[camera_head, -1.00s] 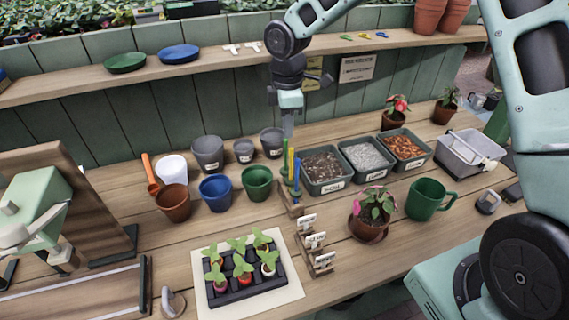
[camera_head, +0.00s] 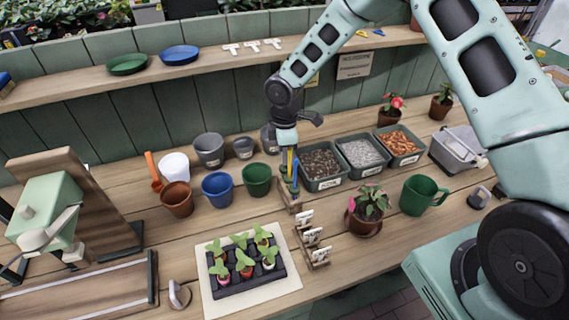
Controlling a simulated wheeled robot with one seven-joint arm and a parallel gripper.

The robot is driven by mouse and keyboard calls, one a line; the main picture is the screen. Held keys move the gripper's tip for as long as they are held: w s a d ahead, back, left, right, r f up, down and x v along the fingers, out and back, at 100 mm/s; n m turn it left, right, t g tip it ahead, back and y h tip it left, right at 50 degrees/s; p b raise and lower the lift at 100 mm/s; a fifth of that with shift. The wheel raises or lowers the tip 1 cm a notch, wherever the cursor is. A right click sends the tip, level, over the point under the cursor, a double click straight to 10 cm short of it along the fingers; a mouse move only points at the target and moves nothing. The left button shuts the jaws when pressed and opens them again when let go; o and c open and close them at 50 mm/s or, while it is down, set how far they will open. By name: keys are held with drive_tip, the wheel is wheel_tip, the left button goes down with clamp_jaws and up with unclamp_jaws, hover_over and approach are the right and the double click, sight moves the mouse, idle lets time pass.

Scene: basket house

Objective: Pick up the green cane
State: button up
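Thin coloured canes stand upright in a small wooden holder (camera_head: 291,202) near the middle of the table. The green cane (camera_head: 283,171) is at the left of the group, beside a yellow cane (camera_head: 290,163) and a blue cane (camera_head: 295,173). My gripper (camera_head: 288,152) points down at the tops of the canes. It overlaps their upper ends in this view, and I cannot tell whether it touches the green cane. The fingers are small and partly merged with the canes, so their opening is unclear.
A green pot (camera_head: 257,181) and a blue pot (camera_head: 217,189) stand to the left. A soil tray (camera_head: 320,184) is close on the right. Label tags (camera_head: 312,238), a flowering plant (camera_head: 368,205) and a seedling tray (camera_head: 243,275) are in front. A shelf (camera_head: 215,60) runs behind.

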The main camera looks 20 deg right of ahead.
clamp_jaws()
